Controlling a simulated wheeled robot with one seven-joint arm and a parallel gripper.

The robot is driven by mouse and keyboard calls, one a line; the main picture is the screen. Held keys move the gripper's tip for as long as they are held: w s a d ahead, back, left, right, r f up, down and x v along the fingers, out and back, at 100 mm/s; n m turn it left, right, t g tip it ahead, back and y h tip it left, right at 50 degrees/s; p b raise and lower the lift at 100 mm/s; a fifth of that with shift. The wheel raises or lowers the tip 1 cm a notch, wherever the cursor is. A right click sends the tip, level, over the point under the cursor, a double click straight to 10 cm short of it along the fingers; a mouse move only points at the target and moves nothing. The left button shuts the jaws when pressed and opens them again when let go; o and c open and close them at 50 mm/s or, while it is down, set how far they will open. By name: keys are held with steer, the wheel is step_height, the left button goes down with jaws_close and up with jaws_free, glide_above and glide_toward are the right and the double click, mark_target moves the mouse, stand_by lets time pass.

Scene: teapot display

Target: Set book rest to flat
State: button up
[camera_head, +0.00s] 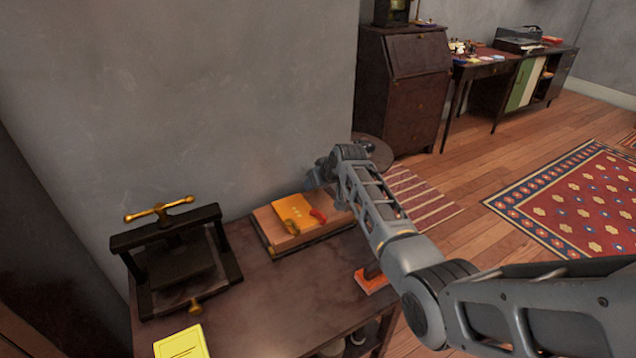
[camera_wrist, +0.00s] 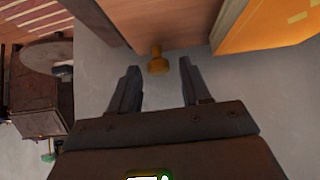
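The book rest (camera_head: 270,226) is a wooden board on the table by the wall. An orange book (camera_head: 293,211) lies on it, with a small red item (camera_head: 318,215) on top. How steeply the board tilts is hard to tell. In the wrist view, a brass knob (camera_wrist: 157,62) sticks out from the wooden side of the rest (camera_wrist: 165,22). My gripper (camera_wrist: 158,66) is open, with one finger on each side of the knob and gaps to both. The orange book (camera_wrist: 265,25) also shows there at the upper right. In the head view, my gripper (camera_head: 320,175) is behind the rest, partly hidden.
A black press with a brass handle (camera_head: 160,209) stands left on the dark table (camera_head: 285,290). A yellow book (camera_head: 181,343) lies at the front edge. An orange-based item (camera_head: 371,281) sits at the right, beside my arm. The wall (camera_head: 200,90) is close behind the rest.

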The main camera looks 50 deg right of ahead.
steer(key=shift+s, duration=0.1)
steer(key=shift+s, duration=0.1)
steer(key=shift+v, duration=3.8)
